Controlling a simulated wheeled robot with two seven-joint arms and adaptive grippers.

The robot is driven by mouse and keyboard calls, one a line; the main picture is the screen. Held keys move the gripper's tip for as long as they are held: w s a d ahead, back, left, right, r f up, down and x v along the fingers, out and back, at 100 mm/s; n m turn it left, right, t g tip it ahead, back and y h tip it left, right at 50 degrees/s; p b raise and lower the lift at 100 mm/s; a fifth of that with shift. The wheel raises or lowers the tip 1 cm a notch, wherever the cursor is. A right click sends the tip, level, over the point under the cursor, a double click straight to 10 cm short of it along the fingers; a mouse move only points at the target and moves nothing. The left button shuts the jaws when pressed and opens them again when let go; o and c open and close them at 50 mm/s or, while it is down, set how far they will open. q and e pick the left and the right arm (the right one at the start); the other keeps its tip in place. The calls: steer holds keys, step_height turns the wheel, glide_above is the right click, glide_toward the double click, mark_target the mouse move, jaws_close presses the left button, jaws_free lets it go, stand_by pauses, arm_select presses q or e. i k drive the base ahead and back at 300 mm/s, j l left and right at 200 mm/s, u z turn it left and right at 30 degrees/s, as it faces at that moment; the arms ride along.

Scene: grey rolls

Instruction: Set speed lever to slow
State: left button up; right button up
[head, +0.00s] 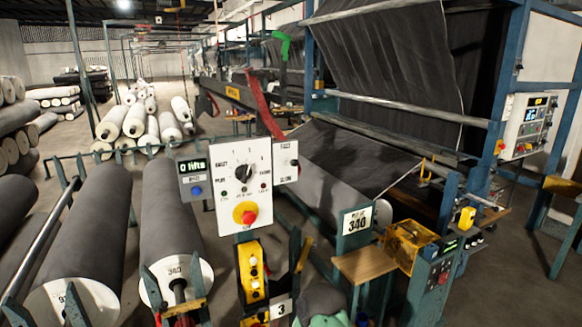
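A white control box (241,185) stands on a post in the middle of the head view. Attached to its right side is a small white plate (283,150) marked FAST at the top and SLOW at the bottom. A small dark lever (294,162) shows at the right part of this plate, between the two words. It is too small to tell its exact setting. Neither of my grippers is in view.
The box bears a black dial (243,173) and a red button on yellow (245,213). A yellow pendant (252,272) hangs below. Large grey rolls (172,220) lie to the left. A small wooden table (364,264) and yellow crate (408,242) stand right.

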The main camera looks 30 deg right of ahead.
mark_target(293, 162)
steer(key=j+z, duration=0.2)
steer(key=z, duration=1)
steer(key=i+j+z, duration=0.15)
